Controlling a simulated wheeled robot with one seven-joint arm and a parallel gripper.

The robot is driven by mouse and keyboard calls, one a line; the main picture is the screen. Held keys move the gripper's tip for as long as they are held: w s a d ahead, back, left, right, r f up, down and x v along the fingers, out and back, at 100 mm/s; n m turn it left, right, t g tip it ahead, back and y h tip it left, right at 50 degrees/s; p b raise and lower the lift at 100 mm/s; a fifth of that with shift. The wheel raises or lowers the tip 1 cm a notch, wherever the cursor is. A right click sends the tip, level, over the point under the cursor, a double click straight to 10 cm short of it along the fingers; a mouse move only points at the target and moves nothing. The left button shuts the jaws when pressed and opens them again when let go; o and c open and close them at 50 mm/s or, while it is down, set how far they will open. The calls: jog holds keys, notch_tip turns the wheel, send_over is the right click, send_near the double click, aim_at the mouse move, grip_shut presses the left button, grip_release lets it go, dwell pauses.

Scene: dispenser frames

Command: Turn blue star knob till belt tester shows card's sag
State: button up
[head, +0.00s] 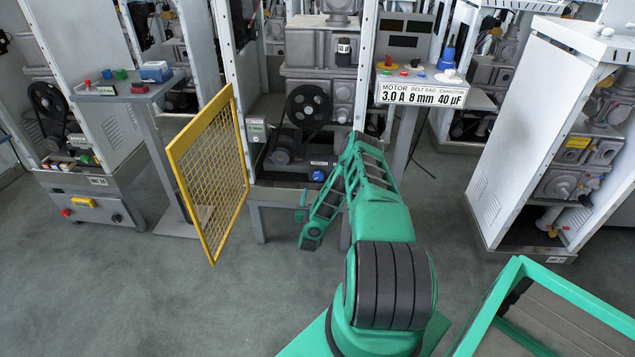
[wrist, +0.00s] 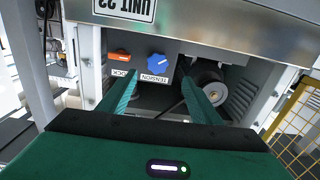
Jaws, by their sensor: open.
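The blue star knob (wrist: 159,58) sits on a grey panel above an upside-down TENSION label (wrist: 154,78) in the wrist view. It also shows low in the open cabinet in the head view (head: 318,175). My gripper (wrist: 157,77) is open and empty, its green fingers pointing at the panel on either side of the knob's line, apart from it. The card (head: 422,94) reads motor 3.0 A, belt sag 8 mm, capacitor 40 µF. A small grey box (head: 256,129) on the cabinet's left post may be the belt tester; its reading is too small to tell.
An orange-red handle (wrist: 120,54) marked LOCK is beside the knob. A motor pulley (wrist: 210,78) is on its other side. A black pulley (head: 308,105) is higher in the cabinet. A yellow mesh door (head: 210,165) stands open at left. A metal edge (wrist: 200,32) borders the opening.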

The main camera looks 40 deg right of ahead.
aim_at(318, 178)
jog(key=x, duration=1)
jog(key=shift+d+f, duration=0.1)
jog(key=shift+d, duration=0.2)
jog(key=c, duration=1)
jog(key=shift+d, duration=0.1)
